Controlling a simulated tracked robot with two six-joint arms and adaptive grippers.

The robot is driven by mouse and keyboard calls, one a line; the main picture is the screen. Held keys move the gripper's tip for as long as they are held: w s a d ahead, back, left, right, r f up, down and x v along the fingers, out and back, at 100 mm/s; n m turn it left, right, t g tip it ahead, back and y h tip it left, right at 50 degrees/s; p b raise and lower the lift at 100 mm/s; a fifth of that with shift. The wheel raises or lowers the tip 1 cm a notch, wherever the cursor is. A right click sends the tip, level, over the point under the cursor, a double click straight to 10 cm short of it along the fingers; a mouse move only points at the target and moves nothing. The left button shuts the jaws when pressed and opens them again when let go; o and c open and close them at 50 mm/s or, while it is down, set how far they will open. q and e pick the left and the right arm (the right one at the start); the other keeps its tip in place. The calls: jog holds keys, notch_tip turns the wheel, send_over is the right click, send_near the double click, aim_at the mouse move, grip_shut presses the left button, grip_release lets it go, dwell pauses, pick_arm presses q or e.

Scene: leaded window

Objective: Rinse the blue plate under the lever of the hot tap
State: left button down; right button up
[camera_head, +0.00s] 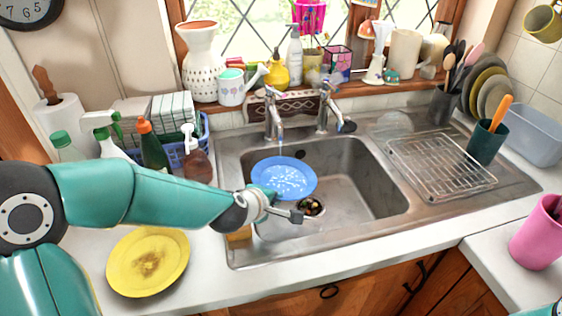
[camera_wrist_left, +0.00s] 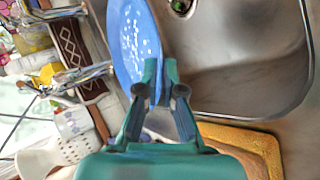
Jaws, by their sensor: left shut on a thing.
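The blue plate (camera_head: 285,176) is held over the left part of the sink basin, below the left tap (camera_head: 273,112). White flecks or wet glints cover its face. My left gripper (camera_head: 274,203) is shut on the plate's near rim; the left wrist view also shows the fingers (camera_wrist_left: 160,82) gripping the plate (camera_wrist_left: 128,40). A short pale streak shows under the left tap's spout; I cannot tell for sure that it is running water. A second tap (camera_head: 325,104) stands to the right. Which tap is hot is not marked legibly. My right gripper is out of view.
The steel sink (camera_head: 360,185) has food scraps (camera_head: 311,206) at its drain. A yellow plate (camera_head: 148,262) with a brown stain lies on the left counter. Bottles and a blue basket (camera_head: 204,131) stand at left. A wire rack (camera_head: 440,166) covers the right drainer.

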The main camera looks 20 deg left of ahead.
pick_arm(q)
jog(key=s+d+r+p, duration=0.1)
jog(key=s+r+p, duration=0.2)
jog(key=s+r, duration=0.1)
jog(key=shift+s+d, duration=0.25)
jog(key=shift+d, duration=0.05)
dwell(0.5)
